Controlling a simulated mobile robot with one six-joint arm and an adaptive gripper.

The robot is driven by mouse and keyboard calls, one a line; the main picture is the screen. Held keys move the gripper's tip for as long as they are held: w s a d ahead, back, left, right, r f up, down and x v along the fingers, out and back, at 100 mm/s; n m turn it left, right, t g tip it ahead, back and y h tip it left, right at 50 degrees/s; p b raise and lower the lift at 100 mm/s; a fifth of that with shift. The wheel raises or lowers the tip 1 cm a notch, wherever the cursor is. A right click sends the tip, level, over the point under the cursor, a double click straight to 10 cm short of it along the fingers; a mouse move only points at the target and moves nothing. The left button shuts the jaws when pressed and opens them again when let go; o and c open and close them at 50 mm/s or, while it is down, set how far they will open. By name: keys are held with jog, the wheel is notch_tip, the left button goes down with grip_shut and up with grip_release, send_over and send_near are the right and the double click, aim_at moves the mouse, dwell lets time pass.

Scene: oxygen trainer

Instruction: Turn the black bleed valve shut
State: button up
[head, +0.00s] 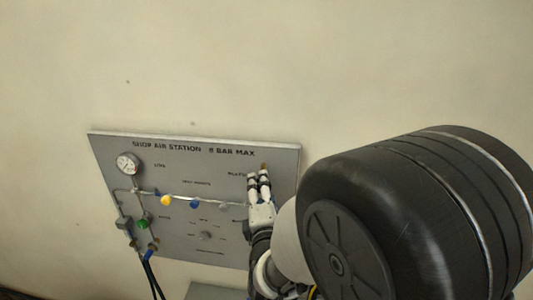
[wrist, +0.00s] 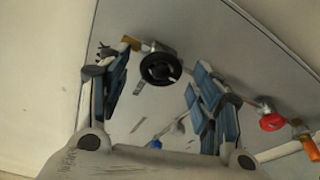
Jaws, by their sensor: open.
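The black bleed valve (wrist: 160,68) is a round black handwheel on a pipe fitting with a brass end, seen in the wrist view. My gripper (wrist: 158,80) is open, with one finger to the left of the wheel and the other to its right. The wheel appears between the fingertips, and I see no finger closed on it. In the head view my gripper (head: 259,179) is at the right part of the grey panel (head: 180,240) and hides the black wheel. A brass end (head: 264,166) shows just above the fingertips.
In the wrist view a red wheel (wrist: 271,122) and an orange part (wrist: 308,146) lie to the right. In the head view a gauge (head: 127,163), a yellow knob (head: 166,200), a blue knob (head: 195,205) and a green knob (head: 142,224) sit left of my gripper.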

jog(key=shift+w+a+f, duration=0.1)
jog(key=shift+w+a, duration=0.05)
jog(key=shift+w, duration=1.3)
jog(key=shift+c, duration=0.3)
jog(key=c, duration=1)
